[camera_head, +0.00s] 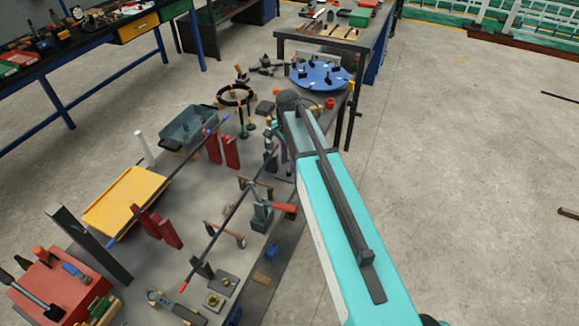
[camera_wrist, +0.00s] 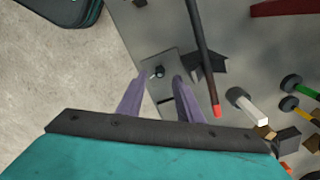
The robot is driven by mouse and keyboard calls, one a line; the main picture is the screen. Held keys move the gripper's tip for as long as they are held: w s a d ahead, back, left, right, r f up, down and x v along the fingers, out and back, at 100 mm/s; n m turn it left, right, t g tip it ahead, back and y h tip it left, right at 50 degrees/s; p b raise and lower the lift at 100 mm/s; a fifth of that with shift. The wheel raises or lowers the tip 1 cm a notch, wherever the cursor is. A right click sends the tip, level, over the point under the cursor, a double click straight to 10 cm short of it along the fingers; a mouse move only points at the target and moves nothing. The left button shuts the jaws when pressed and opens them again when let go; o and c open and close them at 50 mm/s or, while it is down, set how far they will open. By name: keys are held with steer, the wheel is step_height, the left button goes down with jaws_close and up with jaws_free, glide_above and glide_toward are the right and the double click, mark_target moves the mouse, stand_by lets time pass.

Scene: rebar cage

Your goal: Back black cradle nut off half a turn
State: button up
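In the wrist view, a small black nut (camera_wrist: 159,72) stands on a grey plate (camera_wrist: 152,62), beside a black cradle (camera_wrist: 210,64). A dark rod (camera_wrist: 203,45) with a red tip lies across the cradle. My gripper (camera_wrist: 157,80) has two purple fingers spread apart, open, with the nut between or just beyond their tips. No contact with the nut is visible, and I cannot tell the height gap. In the head view my arm hides most of the gripper and this nut; the long rod (camera_head: 232,214) shows on the bench.
A blue round table (camera_head: 319,75) stands behind. In the wrist view, a white-ended tool (camera_wrist: 246,105) lies right of the rod tip.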

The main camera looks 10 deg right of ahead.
mark_target(288, 171)
steer(key=shift+f+p, duration=0.35)
steer(key=shift+f, duration=1.45)
jaws_close()
